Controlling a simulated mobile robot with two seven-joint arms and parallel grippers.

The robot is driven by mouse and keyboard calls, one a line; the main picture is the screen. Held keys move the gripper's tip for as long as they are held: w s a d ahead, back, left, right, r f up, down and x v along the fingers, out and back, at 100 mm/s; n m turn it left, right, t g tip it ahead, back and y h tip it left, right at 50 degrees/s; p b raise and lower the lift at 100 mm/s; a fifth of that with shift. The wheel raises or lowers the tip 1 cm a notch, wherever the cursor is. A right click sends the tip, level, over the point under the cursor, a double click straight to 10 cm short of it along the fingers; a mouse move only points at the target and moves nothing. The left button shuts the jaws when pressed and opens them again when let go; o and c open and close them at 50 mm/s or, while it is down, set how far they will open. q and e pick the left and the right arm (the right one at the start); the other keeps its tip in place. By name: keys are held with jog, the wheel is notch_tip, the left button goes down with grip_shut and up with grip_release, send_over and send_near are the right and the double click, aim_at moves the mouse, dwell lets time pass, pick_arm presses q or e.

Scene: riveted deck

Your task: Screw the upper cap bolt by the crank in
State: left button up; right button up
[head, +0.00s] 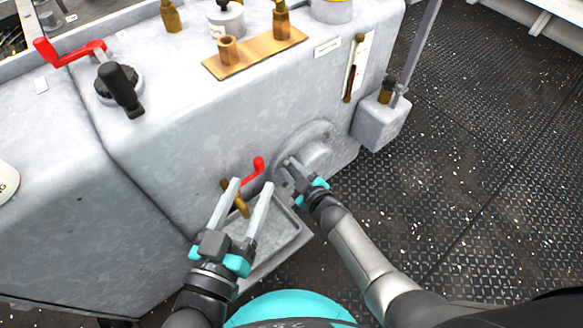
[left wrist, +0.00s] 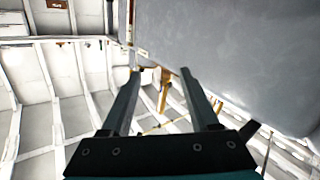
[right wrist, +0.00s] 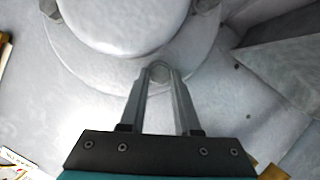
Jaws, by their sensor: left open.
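The round grey cap (head: 314,152) stands on the lower side of the machine; it also shows in the right wrist view (right wrist: 135,25). The red crank (head: 254,172) is just left of it. My right gripper (head: 288,165) is at the cap's left rim, its fingers close together around a small rounded grey bolt head (right wrist: 158,72). The fingers hide most of this bolt, and I cannot tell how deep it sits. My left gripper (head: 252,185) is open and empty in front of the machine, near the crank and a brass lever (head: 236,200).
A grey tray (head: 290,243) juts out below the crank. A small grey box (head: 381,122) sticks out at the machine's right end. Another red crank (head: 70,52) and a black handle (head: 120,90) are at the upper left. The deck (head: 480,150) on the right is clear.

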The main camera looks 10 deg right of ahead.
grip_shut()
jog(key=shift+r+p, duration=0.1)
jog(key=shift+p, duration=0.25)
jog(key=shift+m+y+p, duration=0.3)
jog(key=shift+m+p, duration=0.2)
jog(key=shift+w+d+m+g+y+p, duration=0.15)
jog(key=shift+m+g+y+p, duration=0.35)
jog(key=shift+m+g+p, duration=0.15)
pick_arm(q)
jog(key=shift+w+a+f+m+g+y, duration=0.2)
jog(key=shift+a+f+g+y, duration=0.65)
jog(key=shift+g, duration=0.45)
jog(key=shift+w+a+f+m+g+y, duration=0.3)
jog(key=shift+a+f+g, duration=0.35)
jog(key=shift+a+g, duration=0.5)
pick_arm(e)
jog(key=shift+m+y, duration=0.3)
jog(key=shift+m, duration=0.45)
pick_arm(q)
jog(key=shift+s+d, duration=0.1)
